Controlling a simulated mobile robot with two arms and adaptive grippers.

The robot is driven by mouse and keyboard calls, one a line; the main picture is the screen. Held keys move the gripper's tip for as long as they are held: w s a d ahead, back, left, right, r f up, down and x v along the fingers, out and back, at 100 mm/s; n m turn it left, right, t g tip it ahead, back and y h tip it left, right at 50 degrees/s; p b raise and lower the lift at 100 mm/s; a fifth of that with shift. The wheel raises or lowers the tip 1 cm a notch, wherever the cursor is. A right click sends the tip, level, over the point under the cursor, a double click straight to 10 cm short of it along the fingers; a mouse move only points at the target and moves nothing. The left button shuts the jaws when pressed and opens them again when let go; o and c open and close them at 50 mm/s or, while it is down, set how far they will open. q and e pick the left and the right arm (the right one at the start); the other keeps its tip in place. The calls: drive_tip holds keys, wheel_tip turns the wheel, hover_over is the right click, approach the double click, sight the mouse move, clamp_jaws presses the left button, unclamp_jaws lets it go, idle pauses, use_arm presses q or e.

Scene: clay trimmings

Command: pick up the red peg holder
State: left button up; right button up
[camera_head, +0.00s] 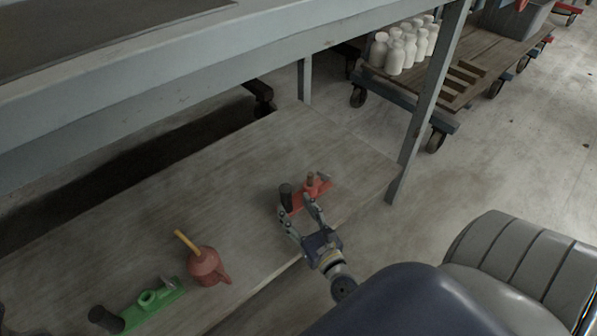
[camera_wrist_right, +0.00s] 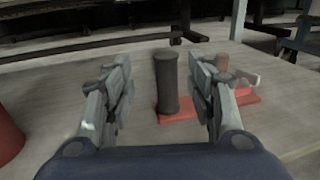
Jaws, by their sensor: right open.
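The red peg holder (camera_head: 325,187) lies on the lower shelf near its right end. It has a flat red base, a black upright cylinder (camera_head: 286,197) at one end and a brown peg (camera_head: 311,180) near the other. My right gripper (camera_head: 296,202) is open beside it, on the near side. In the right wrist view, the open right gripper (camera_wrist_right: 163,82) has the black cylinder (camera_wrist_right: 167,84) between its fingers in sight, with the red base (camera_wrist_right: 178,115) partly hidden behind the right finger. Contact cannot be told. My left gripper is not in view.
A green holder (camera_head: 150,303) and a dark red vessel with a yellow handle (camera_head: 206,268) stand on the lower shelf (camera_head: 225,175) to the left. The upper tabletop (camera_head: 160,62) overhangs the shelf. A table leg (camera_head: 428,105) stands beyond the right end. A cart carries white bottles (camera_head: 396,56).

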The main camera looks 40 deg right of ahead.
sight(289, 194)
drive_tip(key=w, duration=0.3)
drive_tip(key=shift+d, duration=0.25)
drive_tip(key=w+b, duration=0.1)
drive_tip(key=w, duration=0.1)
drive_tip(key=w+d+b, duration=0.1)
drive_tip(key=w, duration=0.1)
drive_tip(key=shift+d+f, duration=0.15)
drive_tip(key=shift+d, duration=0.05)
drive_tip(key=shift+w+d, duration=0.1)
drive_tip(key=shift+w, duration=0.4)
clamp_jaws()
drive_tip(key=shift+r, duration=0.2)
